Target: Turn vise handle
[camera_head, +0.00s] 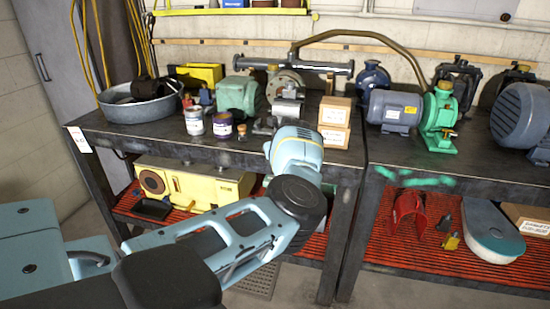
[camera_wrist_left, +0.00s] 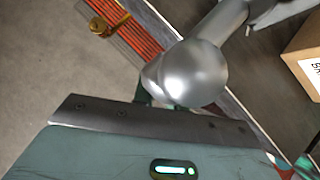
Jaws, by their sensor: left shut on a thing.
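A silver metal bar with a rounded, ball-like end (camera_wrist_left: 190,75), which looks like the vise handle, fills the middle of the left wrist view. My left gripper (camera_wrist_left: 160,98) is shut on it; only small dark green parts of the fingers show, and the contact is mostly hidden behind the silver end. In the head view my left arm reaches from the lower left to the bench front, and its wrist hides the gripper and handle. I cannot clearly make out the vise body there. My right gripper is not in view.
The dark workbench (camera_head: 112,124) carries a metal basin (camera_head: 128,108), two cans, small cardboard boxes (camera_head: 334,137) and several motors, including a grey-and-green one (camera_head: 394,111). A yellow machine (camera_head: 205,187) sits on the red lower shelf. Grey floor is open in front of the bench.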

